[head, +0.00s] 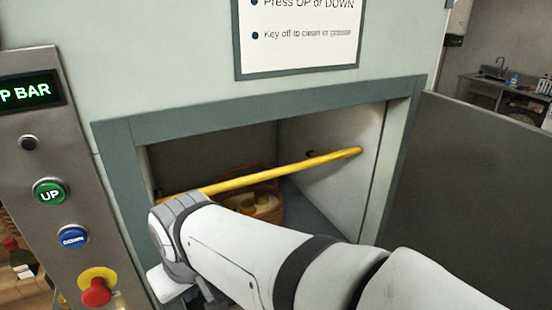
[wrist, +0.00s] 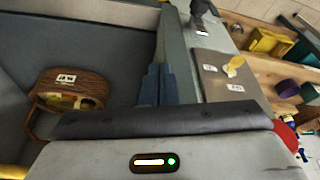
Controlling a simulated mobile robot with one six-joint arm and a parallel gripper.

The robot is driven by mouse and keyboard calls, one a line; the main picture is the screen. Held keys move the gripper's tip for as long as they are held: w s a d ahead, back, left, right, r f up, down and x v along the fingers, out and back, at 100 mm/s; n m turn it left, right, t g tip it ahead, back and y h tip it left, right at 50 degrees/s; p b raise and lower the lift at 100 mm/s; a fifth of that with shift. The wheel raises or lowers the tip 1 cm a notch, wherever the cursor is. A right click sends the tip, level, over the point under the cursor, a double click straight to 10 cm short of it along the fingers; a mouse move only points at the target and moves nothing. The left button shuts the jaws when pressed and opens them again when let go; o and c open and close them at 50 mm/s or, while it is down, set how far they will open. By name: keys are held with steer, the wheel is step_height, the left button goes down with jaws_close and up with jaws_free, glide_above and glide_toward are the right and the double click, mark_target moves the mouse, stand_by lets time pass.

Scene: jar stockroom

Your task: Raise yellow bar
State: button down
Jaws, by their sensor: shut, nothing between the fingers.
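The yellow bar (head: 275,173) crosses the opening of a grey lift compartment in the head view, sloping up from left to right. A bit of yellow in the lower left corner of the wrist view may be the bar.
Left is a control panel (head: 63,150) with a green UP button (head: 50,192), blue DOWN button (head: 73,238) and red stop button (head: 96,291). Its display partly reads "P BAR".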

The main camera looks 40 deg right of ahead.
steer(key=shift+s, duration=0.1)
steer(key=w+d+f+m+t+h+b, duration=0.25)
steer(key=w+d+b, duration=0.3)
steer(key=d, duration=0.55)
steer(key=w+d+f+m+t+h+b, duration=0.15)
steer(key=w+d+t+h+b, duration=0.25)
steer(key=w+d, duration=0.55)
steer(key=s+d+r+m+t+h+b, duration=0.1)
steer(key=s+d+t+h+b, duration=0.15)
steer(key=d, duration=0.45)
steer(key=s+d+r+m+t+h+b, duration=0.1)
steer(key=s+d+t+b, duration=0.15)
steer(key=d, duration=0.55)
steer(key=s+d+f+n+t+y+b, duration=0.1)
steer(key=s+d+t+b, duration=0.3)
steer(key=s, duration=0.6)
steer(key=s+d+f+n+t+y+b, duration=0.1)
steer(key=s+d+t+y+b, duration=0.1)
steer(key=s+t+b, duration=0.5)
steer(key=w+d+r+g+p, duration=0.1)
steer(key=w+d+r+p, duration=0.2)
steer(key=w+r, duration=0.5)
steer(key=shift+w+r+n+g+p, duration=0.2)
steer(key=shift+n+g+p, duration=0.15)
steer(key=shift+p, duration=0.55)
